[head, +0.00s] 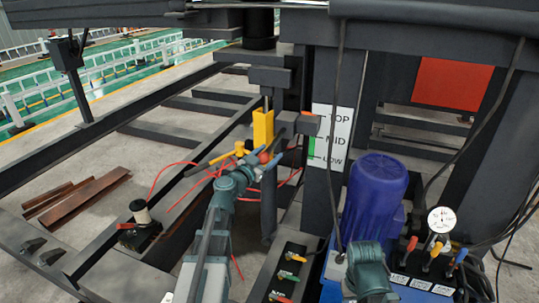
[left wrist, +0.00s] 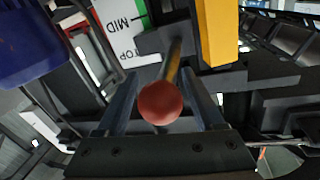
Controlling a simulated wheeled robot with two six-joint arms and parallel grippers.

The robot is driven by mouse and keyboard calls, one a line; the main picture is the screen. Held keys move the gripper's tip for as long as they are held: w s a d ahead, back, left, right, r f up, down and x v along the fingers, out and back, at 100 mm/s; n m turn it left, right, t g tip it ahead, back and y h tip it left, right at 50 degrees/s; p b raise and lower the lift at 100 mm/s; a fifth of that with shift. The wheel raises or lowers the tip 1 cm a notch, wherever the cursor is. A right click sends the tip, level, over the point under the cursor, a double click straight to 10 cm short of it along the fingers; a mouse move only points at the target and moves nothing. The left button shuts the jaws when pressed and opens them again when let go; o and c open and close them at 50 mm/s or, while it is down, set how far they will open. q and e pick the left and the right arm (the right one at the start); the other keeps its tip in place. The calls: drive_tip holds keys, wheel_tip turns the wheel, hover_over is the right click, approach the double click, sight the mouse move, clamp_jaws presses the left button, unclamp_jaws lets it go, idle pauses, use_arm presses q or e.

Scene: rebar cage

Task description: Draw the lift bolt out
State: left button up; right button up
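The lift bolt shows in the left wrist view as a round red knob (left wrist: 160,103) on a yellowish shaft (left wrist: 173,65) that runs away into dark steelwork. In the head view its red end (head: 264,157) shows just below a yellow block (head: 263,128) on the post. My left gripper (head: 266,165) is at the knob, and in the left wrist view its two fingers (left wrist: 160,108) stand either side of it. Gaps show between the knob and the fingers, so the gripper looks open. The bolt's far end is hidden. My right gripper is not in view.
A TOP/MID/LOW scale plate (head: 334,137) is on the column right of the bolt. A blue motor (head: 375,205), a gauge (head: 441,220) and levers (head: 287,274) stand at lower right. Red cable (head: 165,172) loops left of my arm. Rusty bars (head: 85,197) lie on the floor.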

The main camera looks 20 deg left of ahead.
sight(263, 162)
use_arm(q)
clamp_jaws()
drive_tip(key=s, duration=0.5)
drive_tip(key=shift+d, duration=0.1)
drive_tip(key=shift+o, duration=1.3)
unclamp_jaws()
